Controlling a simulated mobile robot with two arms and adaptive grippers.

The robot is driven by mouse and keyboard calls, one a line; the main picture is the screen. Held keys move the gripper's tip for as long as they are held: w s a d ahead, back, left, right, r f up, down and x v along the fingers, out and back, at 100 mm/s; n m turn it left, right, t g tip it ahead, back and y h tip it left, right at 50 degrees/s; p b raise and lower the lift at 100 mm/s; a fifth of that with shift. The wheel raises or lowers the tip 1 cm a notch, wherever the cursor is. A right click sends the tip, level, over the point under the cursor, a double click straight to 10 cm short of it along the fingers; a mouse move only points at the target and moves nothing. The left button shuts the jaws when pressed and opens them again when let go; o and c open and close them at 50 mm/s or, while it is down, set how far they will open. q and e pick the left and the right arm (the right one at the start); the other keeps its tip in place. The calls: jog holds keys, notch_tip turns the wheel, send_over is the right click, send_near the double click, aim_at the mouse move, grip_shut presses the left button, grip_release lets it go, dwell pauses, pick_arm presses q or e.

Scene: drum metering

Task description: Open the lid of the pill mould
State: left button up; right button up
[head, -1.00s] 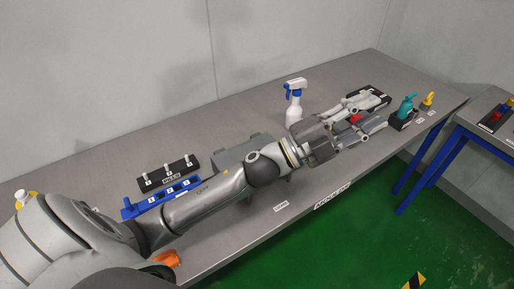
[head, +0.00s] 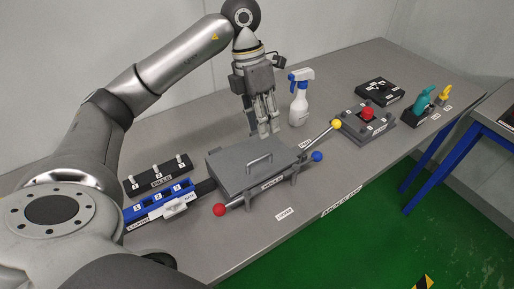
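The pill mould (head: 229,180) is a grey box in the middle of the table. Its flat grey lid lies closed on top, with a light metal handle (head: 258,159) standing up from it. My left gripper (head: 264,134) points down at the mould's far right edge, beyond the handle. It looks empty. Its fingers sit near each other from this angle, so how far apart they are is unclear. I cannot tell whether the fingertips touch the mould. My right gripper is out of view.
Levers with a red knob (head: 219,210), a blue knob (head: 317,156) and a yellow knob (head: 337,125) stick out around the mould. A blue numbered rail (head: 148,209) adjoins it at left. A white spray bottle (head: 299,103) stands behind. A red-button box (head: 367,113) is at right.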

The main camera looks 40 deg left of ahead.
aim_at(258, 158)
pick_arm(q)
jog(key=shift+y, duration=0.6)
jog(key=f, duration=0.3)
jog(key=f+p, duration=0.1)
jog(key=f, duration=0.2)
jog(key=s+f+p, duration=0.1)
jog(key=f, duration=0.3)
jog(key=shift+a, duration=0.35)
jog(key=shift+c, duration=0.5)
grip_shut()
